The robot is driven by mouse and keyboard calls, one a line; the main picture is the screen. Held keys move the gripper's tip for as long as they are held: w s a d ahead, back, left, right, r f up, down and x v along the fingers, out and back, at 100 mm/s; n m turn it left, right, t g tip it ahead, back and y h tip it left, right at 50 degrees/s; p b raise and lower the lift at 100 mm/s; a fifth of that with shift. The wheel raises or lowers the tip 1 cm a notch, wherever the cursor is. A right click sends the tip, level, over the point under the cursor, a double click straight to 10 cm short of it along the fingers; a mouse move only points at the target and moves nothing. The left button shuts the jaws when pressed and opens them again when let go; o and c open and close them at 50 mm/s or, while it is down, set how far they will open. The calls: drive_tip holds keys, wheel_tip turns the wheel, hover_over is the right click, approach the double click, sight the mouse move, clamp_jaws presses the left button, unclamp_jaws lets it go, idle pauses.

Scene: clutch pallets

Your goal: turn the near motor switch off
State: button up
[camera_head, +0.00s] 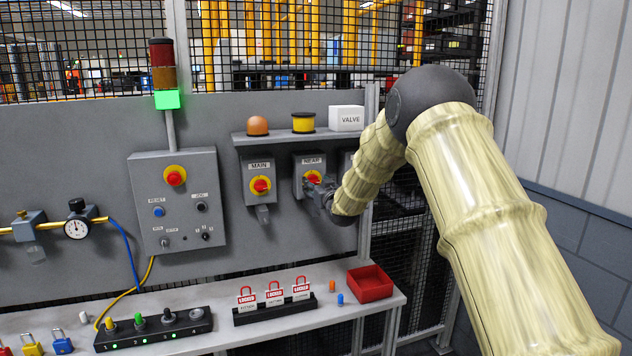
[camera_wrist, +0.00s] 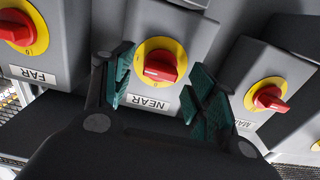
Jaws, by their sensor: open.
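The NEAR motor switch (camera_head: 313,177) is a grey box with a red knob on a yellow disc, mounted on the panel to the right of the MAIN switch (camera_head: 261,184). My gripper (camera_head: 322,190) is at its front and partly covers it. In the wrist view, the red NEAR knob (camera_wrist: 160,68) lies between my two open green-padded fingers, one on each side (camera_wrist: 163,82). I cannot tell whether the fingers touch it. The knob's position marks are too small to read.
The wrist view also shows the FAR switch (camera_wrist: 18,30) and MAIN switch (camera_wrist: 268,98) on either side. A shelf (camera_head: 290,137) with a VALVE box (camera_head: 346,118) is above. The signal tower (camera_head: 166,98) shows green. A bench (camera_head: 225,335) with padlocks and a red bin (camera_head: 370,284) is below.

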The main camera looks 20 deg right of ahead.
drive_tip(key=shift+w, duration=0.5)
drive_tip(key=shift+c, duration=0.2)
drive_tip(key=c, duration=1)
